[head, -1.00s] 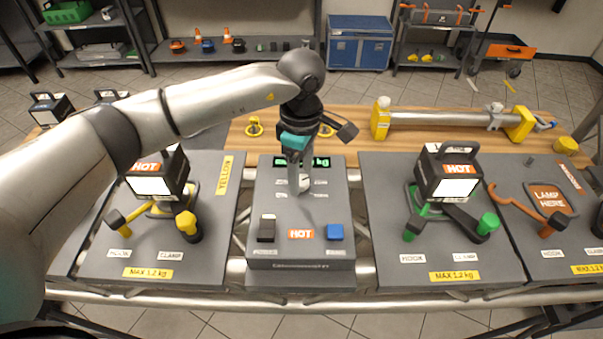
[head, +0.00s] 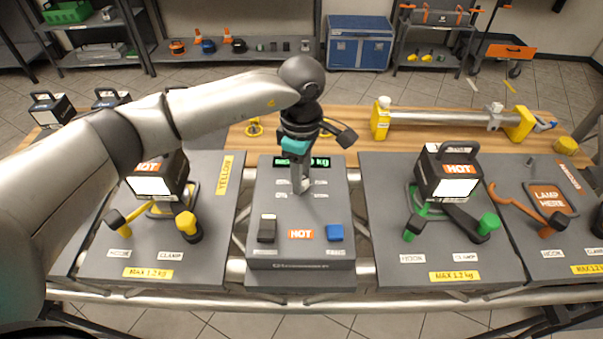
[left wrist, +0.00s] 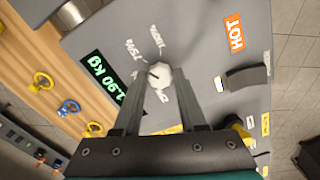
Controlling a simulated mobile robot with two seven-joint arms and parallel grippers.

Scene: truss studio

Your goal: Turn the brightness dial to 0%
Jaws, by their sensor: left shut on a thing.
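The brightness dial (left wrist: 159,74) is a small white knob on the grey control panel (head: 275,215). A dark mark on it points left in the left wrist view, with percent labels printed around it, 75% and 100% on its upper side. My left gripper (head: 299,188) points down at the panel from above. In the left wrist view its two fingers (left wrist: 160,84) are shut on the dial, one on each side. In the head view the fingers mostly hide the dial. My right gripper is in neither view.
The panel carries a green weight display (head: 320,162), a black switch (head: 267,230) and a blue button (head: 335,232). Lamps stand on grey boards to the left (head: 155,180) and right (head: 450,178). A yellow-ended metal tube (head: 440,118) lies behind.

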